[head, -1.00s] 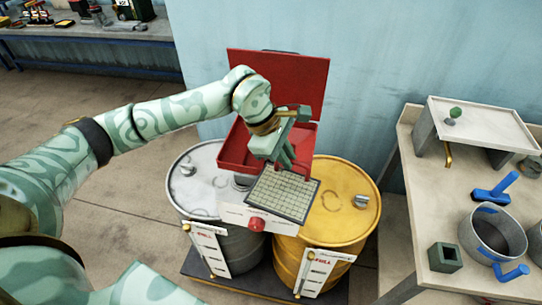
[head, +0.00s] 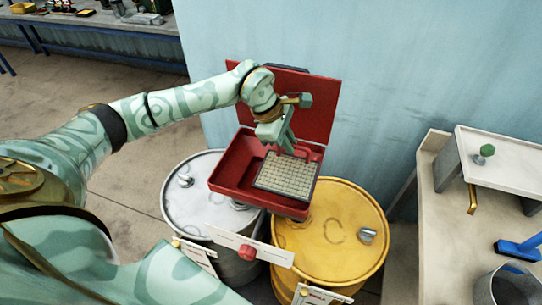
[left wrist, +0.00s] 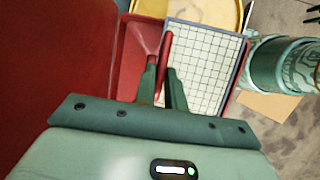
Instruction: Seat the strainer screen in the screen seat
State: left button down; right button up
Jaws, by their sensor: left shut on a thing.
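The strainer screen (head: 287,176) is a pale grid in a dark frame, over the right part of the open red box (head: 228,180). It also shows in the left wrist view (left wrist: 198,62), with a red handle (left wrist: 165,52) at its left side. My left gripper (head: 290,148) is shut on the screen's handle; its fingers show in the left wrist view (left wrist: 164,82). I cannot tell whether the screen touches the box or hangs just above it. The screen seat cannot be made out; the screen may cover it. My right gripper is not in view.
The box's red lid (head: 305,95) stands open behind. A grey drum (head: 190,205) and a yellow drum (head: 345,220) stand below. A red knob (head: 247,253) is in front. A bench (head: 445,240) with a small raised shelf (head: 505,150) is at right.

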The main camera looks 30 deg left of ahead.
aim_at(270, 153)
pick_arm(q)
jog(key=a+f, duration=0.2)
jog(key=f, duration=0.1)
jog(key=w+a+f, duration=0.1)
jog(key=a+f, duration=0.1)
jog(key=f, duration=0.1)
jog(key=a+f+b, duration=0.1)
jog(key=a+f, duration=0.1)
jog(key=f, duration=0.1)
jog(key=shift+w+a+f, duration=0.25)
jog(key=shift+a+f, duration=0.1)
jog(key=shift+f, duration=0.05)
jog(key=shift+s+d+f, duration=0.1)
jog(key=shift+s, duration=0.2)
jog(key=c, duration=1.8)
grip_release()
jog(key=shift+f, duration=0.15)
jog(key=o, duration=0.3)
jog(key=shift+w+f, duration=0.15)
jog(key=shift+w, duration=0.2)
jog(key=shift+o, duration=0.2)
jog(key=shift+w, duration=0.3)
jog(key=shift+s+r, duration=0.2)
jog(key=shift+r, duration=0.05)
jog(key=shift+a+r, duration=0.3)
jog(key=shift+r, duration=0.1)
jog(key=v, duration=1.1)
jog(key=shift+p, duration=0.45)
jog(key=shift+r, duration=0.1)
